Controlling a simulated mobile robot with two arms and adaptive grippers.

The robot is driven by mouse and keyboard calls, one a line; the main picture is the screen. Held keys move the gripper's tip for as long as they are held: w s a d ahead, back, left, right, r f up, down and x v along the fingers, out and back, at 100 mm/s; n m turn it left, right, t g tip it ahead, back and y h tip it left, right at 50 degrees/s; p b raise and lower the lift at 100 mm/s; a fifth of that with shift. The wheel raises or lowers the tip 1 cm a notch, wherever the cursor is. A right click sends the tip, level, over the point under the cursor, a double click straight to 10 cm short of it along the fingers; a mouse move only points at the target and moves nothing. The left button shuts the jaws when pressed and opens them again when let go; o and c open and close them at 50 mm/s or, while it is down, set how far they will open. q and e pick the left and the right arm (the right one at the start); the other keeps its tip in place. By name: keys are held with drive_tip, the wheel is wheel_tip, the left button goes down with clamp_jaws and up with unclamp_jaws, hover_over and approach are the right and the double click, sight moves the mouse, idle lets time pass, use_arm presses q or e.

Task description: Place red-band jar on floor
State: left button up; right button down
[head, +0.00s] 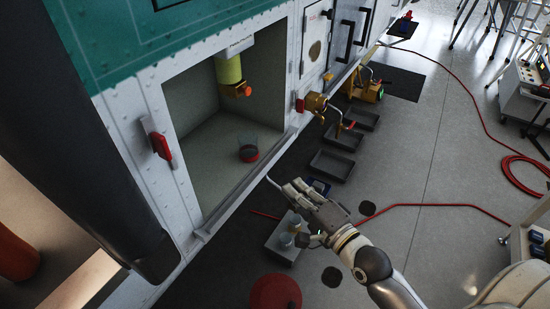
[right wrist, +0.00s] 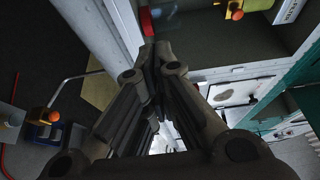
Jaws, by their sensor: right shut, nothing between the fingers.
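The red-band jar (head: 248,152) is a clear jar with a red band low on it. It stands inside the open square compartment (head: 203,178) in the side of the helicopter, near the front sill. In the right wrist view the jar's red part (right wrist: 147,22) shows just beyond the fingertips. My right gripper (head: 284,186) is outside the compartment, below and right of the jar, apart from it. Its fingers are shut and empty in the right wrist view (right wrist: 153,52). My left gripper is not seen.
A yellow cylinder with an orange knob (head: 230,72) hangs from the compartment's top. Dark trays (head: 332,163) lie on the floor along the hull. A grey box with small jars (head: 282,250) is below my right gripper. A red hose (head: 430,205) crosses the open grey floor.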

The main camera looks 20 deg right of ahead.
drive_tip(key=p, duration=0.1)
approach(257, 148)
drive_tip(key=x, duration=0.7)
drive_tip(key=shift+f, duration=0.1)
idle(0.4)
drive_tip(key=shift+x, duration=1.85)
drive_tip(key=shift+s, duration=0.1)
